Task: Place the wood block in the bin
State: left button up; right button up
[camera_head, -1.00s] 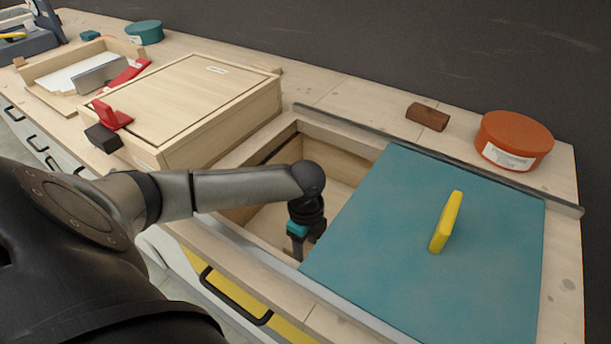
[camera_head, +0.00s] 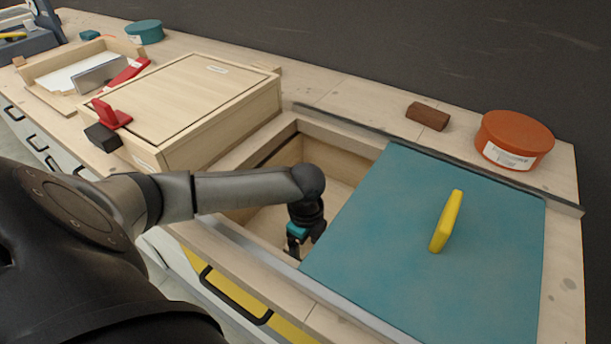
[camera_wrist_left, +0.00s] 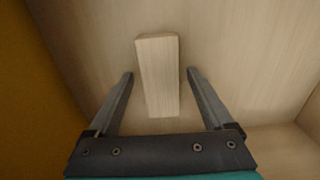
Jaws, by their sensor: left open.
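A pale wood block (camera_wrist_left: 158,75) is in the left wrist view, on a wooden surface, between the two spread fingers of my left gripper. There is a gap on each side of it, so the fingers do not grip it. In the head view my left gripper (camera_head: 297,244) is open and reaches down inside the open wooden bin (camera_head: 345,165). The block does not show in the head view. A teal sliding lid (camera_head: 390,235) with a yellow handle (camera_head: 446,222) covers the right part of the bin. My right gripper is not in view.
A closed wooden box (camera_head: 215,95) stands left of the opening. A brown block (camera_head: 428,116) and an orange round container (camera_head: 513,140) are on the counter behind the lid. A tray (camera_head: 60,97) is at the far left. A dark wall stands behind the counter.

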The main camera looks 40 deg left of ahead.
aim_at(306, 250)
pick_arm(q)
jog(key=shift+r, duration=0.25)
jog(key=shift+r+p, duration=0.4)
jog(key=shift+r, duration=0.3)
notch_tip(306, 250, up, 4)
jog(key=shift+r+p, duration=0.2)
jog(key=shift+p, duration=0.75)
notch_tip(306, 250, up, 6)
jog(key=p, duration=0.2)
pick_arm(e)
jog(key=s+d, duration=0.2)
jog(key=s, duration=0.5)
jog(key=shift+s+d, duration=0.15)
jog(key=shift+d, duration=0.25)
